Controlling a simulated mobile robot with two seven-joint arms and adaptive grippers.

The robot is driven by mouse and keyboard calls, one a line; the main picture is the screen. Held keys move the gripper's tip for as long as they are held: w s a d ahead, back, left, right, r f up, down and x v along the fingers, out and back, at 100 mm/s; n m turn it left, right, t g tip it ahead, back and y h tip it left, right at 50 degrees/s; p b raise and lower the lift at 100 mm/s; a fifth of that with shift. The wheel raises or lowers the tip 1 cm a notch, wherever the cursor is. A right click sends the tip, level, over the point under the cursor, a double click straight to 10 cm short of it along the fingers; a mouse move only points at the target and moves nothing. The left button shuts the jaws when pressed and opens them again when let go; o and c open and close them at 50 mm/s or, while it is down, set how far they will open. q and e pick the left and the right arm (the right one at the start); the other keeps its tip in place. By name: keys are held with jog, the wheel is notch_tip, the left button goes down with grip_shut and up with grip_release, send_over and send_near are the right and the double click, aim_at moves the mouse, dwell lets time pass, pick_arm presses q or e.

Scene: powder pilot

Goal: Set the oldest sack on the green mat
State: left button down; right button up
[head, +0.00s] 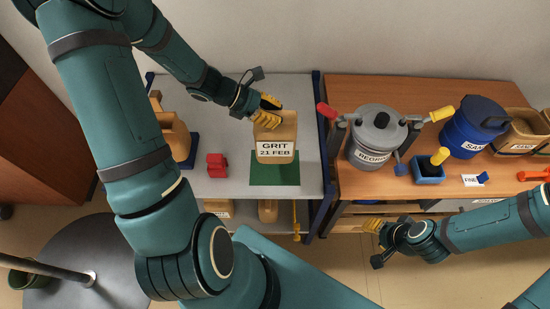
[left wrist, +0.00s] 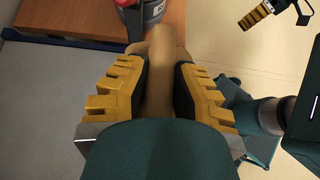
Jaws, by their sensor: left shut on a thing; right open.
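A tan sack labelled "GRIT 21 FEB" (head: 276,136) is upright over the far part of the green mat (head: 274,175) on the grey shelf top. My left gripper (head: 267,112) is shut on the top of this sack. In the left wrist view the sack (left wrist: 160,85) is between the yellow fingers of my left gripper (left wrist: 158,90). I cannot tell whether its base touches the mat. Another tan sack (head: 175,136) stands at the left of the shelf, its label not visible. My right gripper (head: 373,225) is open and empty in front of the wooden bench.
A red block (head: 217,165) sits left of the mat. The wooden bench (head: 345,90) at the right holds a grey pot labelled "REGRIND" (head: 374,140), a blue drum (head: 466,132) and a blue box (head: 428,172). More tan sacks (head: 267,211) lie on the lower shelf.

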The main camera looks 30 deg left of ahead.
pick_arm(q)
jog(key=shift+w+f, duration=0.1)
jog(key=shift+w, duration=0.05)
notch_tip(320, 180, down, 10)
jog(key=shift+r+b, duration=0.15)
jog(key=shift+b, duration=0.85)
jog(key=c, duration=1.2)
grip_release()
jog(key=shift+f, duration=0.2)
jog(key=shift+o, duration=1.2)
jog(key=shift+r, duration=0.1)
